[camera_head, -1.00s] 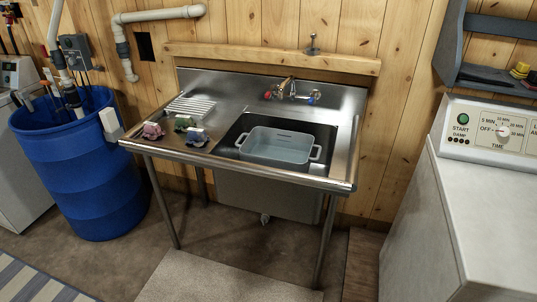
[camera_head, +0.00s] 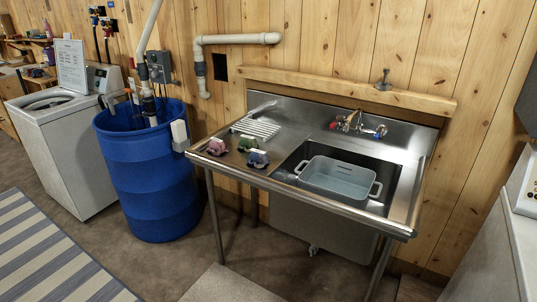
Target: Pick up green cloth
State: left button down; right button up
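The green cloth (camera_head: 247,144) lies crumpled on the left drainboard of the steel sink table (camera_head: 290,190). A pink cloth (camera_head: 215,147) lies to its left and a blue cloth (camera_head: 258,159) to its right, nearer the front edge. The three sit close together, in front of a ribbed white rack (camera_head: 256,128). Neither of my grippers shows in the head view.
A grey-blue tub (camera_head: 338,178) sits in the sink basin. A blue barrel (camera_head: 150,175) stands left of the table, with a washing machine (camera_head: 70,140) beyond it. A white appliance (camera_head: 490,240) stands at right. Floor is open at front left, with a striped rug (camera_head: 55,255).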

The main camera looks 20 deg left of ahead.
aim_at(246, 143)
jog(key=i+j+z, duration=0.3)
jog(key=j, duration=0.5)
jog(key=i+j+z, duration=0.1)
jog(key=j+z, duration=0.25)
jog(key=j, duration=0.45)
jog(key=j+z, duration=0.3)
jog(key=j, duration=0.55)
jog(key=i, duration=0.05)
